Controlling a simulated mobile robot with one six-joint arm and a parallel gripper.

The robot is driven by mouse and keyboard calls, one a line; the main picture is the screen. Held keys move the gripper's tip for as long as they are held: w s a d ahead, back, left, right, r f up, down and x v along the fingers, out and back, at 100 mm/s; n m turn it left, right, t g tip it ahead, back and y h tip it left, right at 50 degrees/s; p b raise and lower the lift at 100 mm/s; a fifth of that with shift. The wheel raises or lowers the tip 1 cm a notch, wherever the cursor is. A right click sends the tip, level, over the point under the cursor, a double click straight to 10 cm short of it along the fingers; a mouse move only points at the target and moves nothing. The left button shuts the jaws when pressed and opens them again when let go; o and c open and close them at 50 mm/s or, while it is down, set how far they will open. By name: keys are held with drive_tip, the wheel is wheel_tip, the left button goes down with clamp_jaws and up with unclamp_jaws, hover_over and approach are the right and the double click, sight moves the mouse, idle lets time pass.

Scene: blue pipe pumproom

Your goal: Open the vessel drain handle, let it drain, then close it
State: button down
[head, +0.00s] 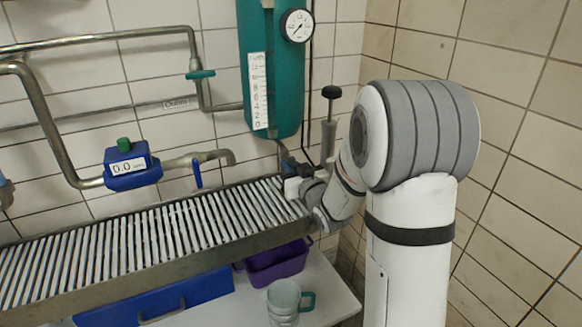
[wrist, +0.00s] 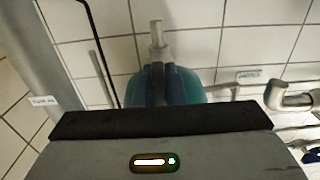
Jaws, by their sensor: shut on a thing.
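The teal vessel (head: 283,95) hangs on the tiled wall, with a round gauge (head: 297,25) and a white level scale (head: 258,90) on its front. My gripper (head: 290,168) is just below the vessel's bottom, above the right end of the slatted trough. In the wrist view my gripper (wrist: 157,78) has its dark blue fingers close together, in front of the vessel's teal underside (wrist: 185,84). The gripper is shut on the vessel drain handle, which the fingers mostly hide. I cannot tell the handle's angle or whether liquid runs.
The slatted trough (head: 150,240) runs left along the wall. Above it are a blue meter reading 0.0 (head: 130,165) and a blue lever (head: 197,173). A purple bin (head: 278,264) and a clear jug (head: 284,298) stand below. A black-knobbed rod (head: 331,93) rises close beside my arm.

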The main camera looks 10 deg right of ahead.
drive_tip(key=shift+m, duration=0.3)
drive_tip(key=m+b, duration=0.1)
drive_tip(key=m, duration=0.2)
drive_tip(key=shift+a+m, duration=0.1)
drive_tip(key=shift+m, duration=0.3)
drive_tip(key=m, duration=0.9)
drive_tip(key=shift+a+r+m, duration=0.1)
drive_tip(key=shift+r+m, duration=0.05)
drive_tip(key=shift+m, duration=0.25)
drive_tip(key=shift+s+m+p, duration=0.1)
drive_tip(key=shift+m+p, duration=0.55)
drive_tip(key=shift+m, duration=1.35)
drive_tip(key=c, duration=1.5)
unclamp_jaws()
